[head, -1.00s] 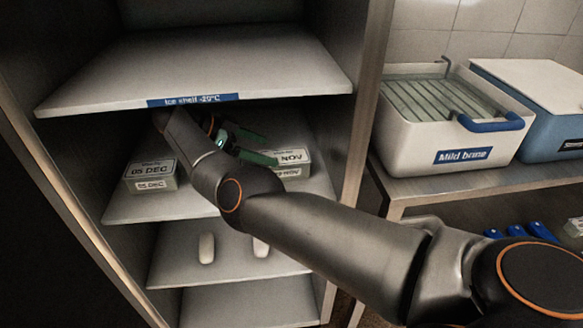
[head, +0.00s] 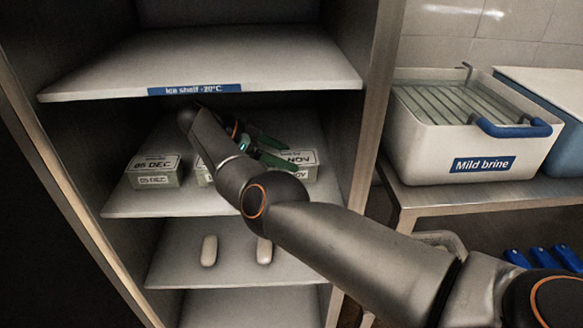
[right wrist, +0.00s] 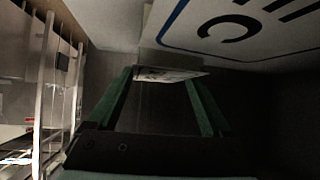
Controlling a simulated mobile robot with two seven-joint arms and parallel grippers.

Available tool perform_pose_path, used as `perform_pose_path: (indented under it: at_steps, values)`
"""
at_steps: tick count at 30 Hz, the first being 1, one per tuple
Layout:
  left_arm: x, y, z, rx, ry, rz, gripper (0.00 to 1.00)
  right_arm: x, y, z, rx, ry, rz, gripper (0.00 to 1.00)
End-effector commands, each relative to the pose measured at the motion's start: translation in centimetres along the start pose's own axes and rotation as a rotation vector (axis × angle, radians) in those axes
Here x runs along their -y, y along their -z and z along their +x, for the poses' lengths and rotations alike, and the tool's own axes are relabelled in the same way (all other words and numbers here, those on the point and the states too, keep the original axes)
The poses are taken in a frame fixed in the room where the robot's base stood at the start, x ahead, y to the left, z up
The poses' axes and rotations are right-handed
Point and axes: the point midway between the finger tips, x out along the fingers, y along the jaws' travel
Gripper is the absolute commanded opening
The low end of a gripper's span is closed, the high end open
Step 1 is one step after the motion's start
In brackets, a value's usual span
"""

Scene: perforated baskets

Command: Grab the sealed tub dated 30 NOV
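Several pale tubs with printed date labels stand on the shelf below the ice shelf. The left tub (head: 155,172) reads 05 DEC. A middle tub (head: 204,174) is mostly hidden behind my right arm. The right tub (head: 303,168) shows NOV; its day number is covered. My right gripper (head: 287,153) has green fingers spread apart, in front of and partly over the NOV tub. In the right wrist view the open fingers (right wrist: 159,76) have a small label between their tips, with a large, partly cut-off label above; I cannot tell the date. My left gripper is out of view.
The ice shelf (head: 220,60) lies just above the gripper, with little headroom. The cabinet's right post (head: 369,130) stands beside my forearm. A lower shelf (head: 180,268) holds two pale items. A Mild brine tank (head: 435,145) sits on a bench at right.

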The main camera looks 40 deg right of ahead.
Motion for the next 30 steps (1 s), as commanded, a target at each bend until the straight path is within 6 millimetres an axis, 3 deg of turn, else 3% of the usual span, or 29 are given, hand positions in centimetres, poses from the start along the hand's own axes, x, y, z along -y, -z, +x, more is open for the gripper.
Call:
perform_pose_path:
  at_steps: [2,18,30]
  values:
    - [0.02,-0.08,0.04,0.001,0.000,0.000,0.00,-0.02,-0.03,0.01,0.000,-0.001,-0.001,0.61]
    - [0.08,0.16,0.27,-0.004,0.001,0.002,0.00,0.00,0.04,-0.01,-0.001,0.000,0.000,0.01]
    - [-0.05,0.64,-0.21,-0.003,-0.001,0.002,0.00,0.00,0.49,-0.23,0.000,-0.001,0.000,0.00]
